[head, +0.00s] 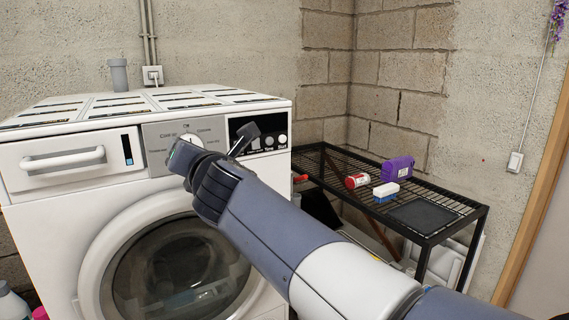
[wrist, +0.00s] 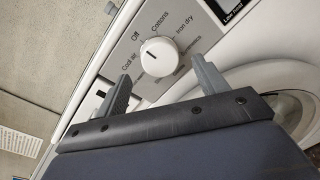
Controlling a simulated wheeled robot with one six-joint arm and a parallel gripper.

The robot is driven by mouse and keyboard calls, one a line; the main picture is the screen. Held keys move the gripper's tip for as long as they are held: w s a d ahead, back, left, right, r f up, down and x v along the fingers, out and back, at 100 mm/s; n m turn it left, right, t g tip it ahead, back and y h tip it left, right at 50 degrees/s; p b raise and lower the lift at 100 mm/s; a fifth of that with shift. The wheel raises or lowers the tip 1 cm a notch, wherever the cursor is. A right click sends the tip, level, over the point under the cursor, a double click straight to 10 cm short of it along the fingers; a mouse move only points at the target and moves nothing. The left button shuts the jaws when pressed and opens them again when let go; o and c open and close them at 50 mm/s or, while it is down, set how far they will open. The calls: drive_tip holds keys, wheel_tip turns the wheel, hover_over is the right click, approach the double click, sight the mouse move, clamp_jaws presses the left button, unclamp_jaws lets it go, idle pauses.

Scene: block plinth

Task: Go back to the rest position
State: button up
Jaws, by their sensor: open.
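My gripper (head: 212,148) is in front of the control panel of the white washing machine (head: 60,195) in the head view. Its two fingers are apart with nothing held between them. In the wrist view my gripper (wrist: 160,78) shows its fingers spread below the white round dial (wrist: 158,57). The dial also shows in the head view (head: 191,140), partly hidden by my gripper. Labels such as "Off", "Cottons" and "Iron dry" surround the dial. I cannot tell whether a finger touches the panel.
A black wire rack (head: 462,208) stands to the right, holding a purple container (head: 397,169), a red and white can (head: 357,181), a blue and white block (head: 385,191) and a dark flat pad (head: 423,215). Block walls stand behind. Bottles stand at the lower left.

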drive_tip(key=x, duration=0.3)
drive_tip(key=shift+w+a, duration=0.15)
drive_tip(key=shift+w, duration=0.05)
drive_tip(key=shift+s, duration=0.1)
drive_tip(key=f+v, duration=0.1)
drive_tip(key=v, duration=0.9)
drive_tip(key=w+a+m+y+b, duration=0.1)
drive_tip(key=w+m+b, duration=0.3)
drive_tip(key=m, duration=0.5)
drive_tip(key=w+a+m+g+b, duration=0.1)
drive_tip(key=w+a+m+b, duration=0.2)
drive_tip(key=m, duration=0.6)
drive_tip(key=shift+w+r+y+b, duration=0.3)
drive_tip(key=shift+w+y+b, duration=0.15)
drive_tip(key=shift+w, duration=0.65)
drive_tip(key=shift+a, duration=0.15)
